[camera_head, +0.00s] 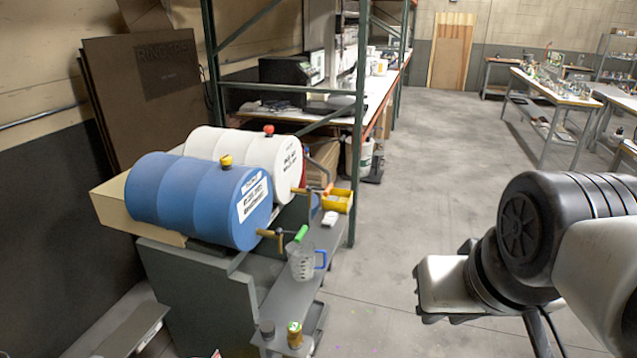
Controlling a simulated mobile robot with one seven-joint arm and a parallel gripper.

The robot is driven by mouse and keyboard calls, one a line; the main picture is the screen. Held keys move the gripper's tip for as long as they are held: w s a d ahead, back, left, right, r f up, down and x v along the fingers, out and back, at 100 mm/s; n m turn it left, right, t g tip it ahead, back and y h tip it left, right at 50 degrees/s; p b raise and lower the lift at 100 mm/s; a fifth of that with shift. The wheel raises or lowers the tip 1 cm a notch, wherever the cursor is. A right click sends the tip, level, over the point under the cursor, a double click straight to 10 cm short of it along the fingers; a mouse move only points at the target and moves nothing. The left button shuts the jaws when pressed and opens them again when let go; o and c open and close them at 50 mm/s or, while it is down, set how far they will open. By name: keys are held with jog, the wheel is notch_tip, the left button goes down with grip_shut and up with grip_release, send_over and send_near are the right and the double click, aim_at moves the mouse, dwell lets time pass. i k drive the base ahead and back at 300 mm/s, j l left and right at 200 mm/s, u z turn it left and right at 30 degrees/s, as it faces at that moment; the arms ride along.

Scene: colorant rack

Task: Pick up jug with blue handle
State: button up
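The jug with a blue handle (301,264) is a clear, see-through jug. It stands upright on a narrow grey shelf (285,296) in front of the blue drum, with its blue handle (321,260) facing right. My gripper (443,290) is at the right, at the end of my black and light-grey arm, well apart from the jug. Its fingers are not clearly shown, so I cannot tell whether it is open or shut. Nothing is seen held in it.
A blue drum (190,198) and a white drum (245,152) lie on a stand. A tap with a green handle (301,233) is just above the jug. Small cans (295,334) stand at the shelf's near end, a yellow bin (337,201) beyond. A green rack post (357,150) rises behind. Open floor lies right.

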aim_at(307, 261)
jog(key=i+l+u, duration=0.15)
jog(key=i+u, duration=0.15)
jog(key=u, duration=0.15)
jog(key=i+l+u, duration=0.25)
jog(key=u, duration=0.2)
jog(key=i+l+u, duration=0.2)
jog(key=u, duration=0.25)
jog(key=i+l+u, duration=0.1)
jog(key=l+u, duration=0.35)
jog(key=i+l+u, duration=0.1)
jog(key=l+u, duration=0.7)
jog(key=l, duration=0.25)
jog(key=l+u, duration=0.35)
jog(key=l, duration=0.55)
jog(key=k+l, duration=0.1)
jog(key=l, duration=0.15)
